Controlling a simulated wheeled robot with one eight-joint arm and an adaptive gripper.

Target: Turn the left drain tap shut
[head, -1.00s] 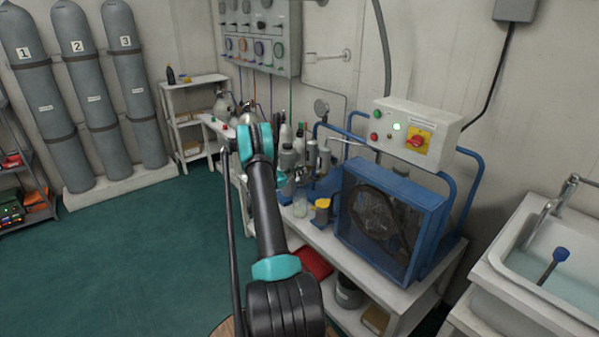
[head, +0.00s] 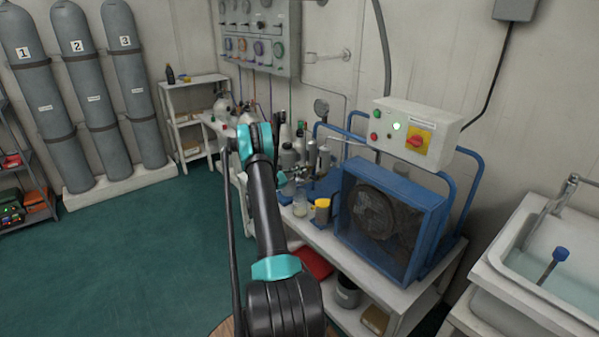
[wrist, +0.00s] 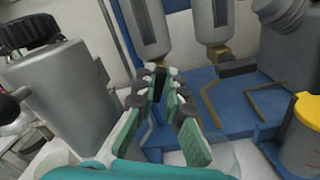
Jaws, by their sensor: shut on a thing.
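Two grey filter housings with brass fittings hang over the blue base. The left housing (wrist: 150,28) and right housing (wrist: 208,25) show in the wrist view. My gripper (wrist: 160,78) is shut just under the left housing, on the left drain tap, which its fingertips mostly hide. I cannot tell the tap's angle. A bent brass drain pipe (wrist: 213,105) shows to the right of the fingers. The right drain tap (wrist: 236,67) has a dark lever and stands clear of them. In the head view the arm mostly hides my gripper.
A yellow-topped container (wrist: 307,120) stands at the right, and a clear jar (head: 300,208) beside it. A large grey cylinder (wrist: 65,95) with a black cap is close on the left. The blue-framed fan unit (head: 390,220) stands right of the filters on the bench.

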